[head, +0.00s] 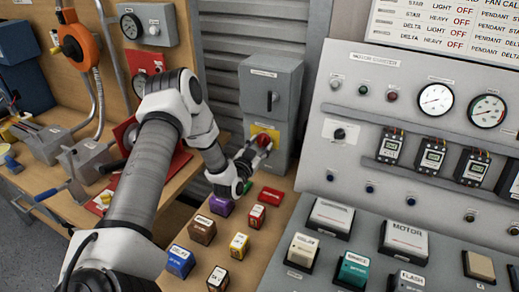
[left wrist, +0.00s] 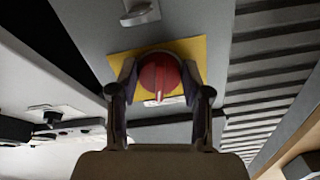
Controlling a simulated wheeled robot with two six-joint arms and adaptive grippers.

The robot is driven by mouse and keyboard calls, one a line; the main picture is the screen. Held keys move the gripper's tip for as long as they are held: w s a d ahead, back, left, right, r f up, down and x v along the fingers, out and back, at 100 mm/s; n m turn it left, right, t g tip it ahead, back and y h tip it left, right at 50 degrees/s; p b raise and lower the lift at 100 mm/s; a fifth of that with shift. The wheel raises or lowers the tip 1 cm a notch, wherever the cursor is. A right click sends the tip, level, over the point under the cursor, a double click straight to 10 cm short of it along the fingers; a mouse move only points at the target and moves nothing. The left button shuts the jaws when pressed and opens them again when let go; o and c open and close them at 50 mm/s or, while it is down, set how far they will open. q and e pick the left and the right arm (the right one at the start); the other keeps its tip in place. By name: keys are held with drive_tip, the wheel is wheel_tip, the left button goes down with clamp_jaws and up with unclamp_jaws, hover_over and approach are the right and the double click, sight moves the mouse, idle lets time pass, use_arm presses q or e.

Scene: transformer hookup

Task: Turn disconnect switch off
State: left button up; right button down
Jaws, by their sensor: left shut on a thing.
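The disconnect switch is a red rotary knob (head: 264,140) on a yellow plate (head: 274,132), low on the front of a grey box (head: 285,83). In the left wrist view the knob (left wrist: 160,72) sits between my two fingers, with its pale-marked grip pointing toward the bottom of the picture. My left gripper (head: 256,150) reaches in from the left and is shut on the knob, one finger on each side. The fingers hide part of the yellow plate. My right gripper is not in view.
The grey box also has a dark handle (head: 272,101) above the knob. Several small coloured blocks, including a purple one (head: 221,205), lie on the wooden bench below the arm. A grey control panel (head: 345,100) with gauges stands close on the right.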

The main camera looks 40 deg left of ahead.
use_arm(q)
drive_tip(key=shift+w+r+n+b, duration=0.1)
drive_tip(key=shift+n+b, duration=0.65)
drive_tip(key=shift+n, duration=0.75)
drive_tip(key=o, duration=1.2)
drive_tip(key=shift+c, duration=0.2)
drive_tip(key=shift+w+d, duration=0.1)
drive_tip(key=v, duration=1.2)
